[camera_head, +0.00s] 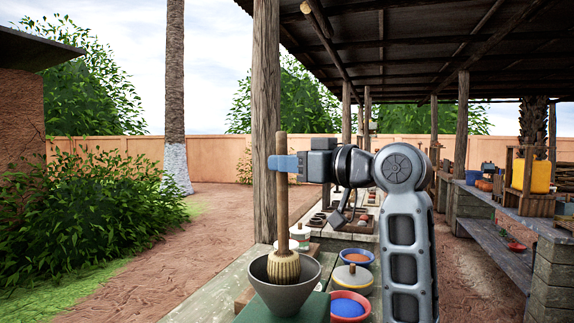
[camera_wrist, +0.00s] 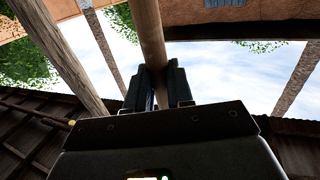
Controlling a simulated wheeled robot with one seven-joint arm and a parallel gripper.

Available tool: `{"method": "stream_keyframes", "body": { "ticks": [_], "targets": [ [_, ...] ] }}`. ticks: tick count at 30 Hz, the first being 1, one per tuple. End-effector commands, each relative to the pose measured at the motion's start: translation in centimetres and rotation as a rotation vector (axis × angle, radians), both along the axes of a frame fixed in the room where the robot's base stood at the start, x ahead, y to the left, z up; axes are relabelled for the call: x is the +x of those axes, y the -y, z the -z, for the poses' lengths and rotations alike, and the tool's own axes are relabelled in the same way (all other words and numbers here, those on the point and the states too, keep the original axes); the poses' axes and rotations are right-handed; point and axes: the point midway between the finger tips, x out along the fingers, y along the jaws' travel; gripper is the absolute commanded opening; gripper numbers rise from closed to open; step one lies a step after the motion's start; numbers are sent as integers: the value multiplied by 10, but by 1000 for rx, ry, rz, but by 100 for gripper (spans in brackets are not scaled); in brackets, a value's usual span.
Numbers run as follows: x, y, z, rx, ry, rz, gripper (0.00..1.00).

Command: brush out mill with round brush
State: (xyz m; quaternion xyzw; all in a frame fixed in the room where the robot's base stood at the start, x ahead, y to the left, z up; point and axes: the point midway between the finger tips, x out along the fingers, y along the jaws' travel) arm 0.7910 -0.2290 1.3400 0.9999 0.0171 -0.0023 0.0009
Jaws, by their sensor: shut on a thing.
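The round brush (camera_head: 282,200) has a long wooden handle and a pale ribbed bristle head. It stands upright with its head inside a dark grey bowl (camera_head: 285,296), which appears to be the mill. My gripper (camera_head: 283,163) is shut on the upper part of the handle. In the wrist view the handle (camera_wrist: 150,35) passes between the two dark fingers of my gripper (camera_wrist: 158,82). The lower tip of the bristles is hidden by the bowl's rim, so I cannot tell whether it touches the bottom.
The bowl stands on a green block (camera_head: 248,312) on a wooden bench. A wooden post (camera_head: 265,120) rises close behind the brush. A side bench (camera_head: 500,222) stands right.

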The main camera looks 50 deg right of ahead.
Motion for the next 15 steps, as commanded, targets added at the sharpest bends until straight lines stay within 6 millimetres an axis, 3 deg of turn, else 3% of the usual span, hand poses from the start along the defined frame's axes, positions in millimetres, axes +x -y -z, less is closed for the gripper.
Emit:
{"method": "stream_keyframes", "body": {
  "ticks": [1,9,15],
  "targets": [
    [0,0,-12,-1,1,0,0],
    [0,0,-42,-1,2,0,0],
    [0,0,-51,0,1,0,0]
  ]
}}
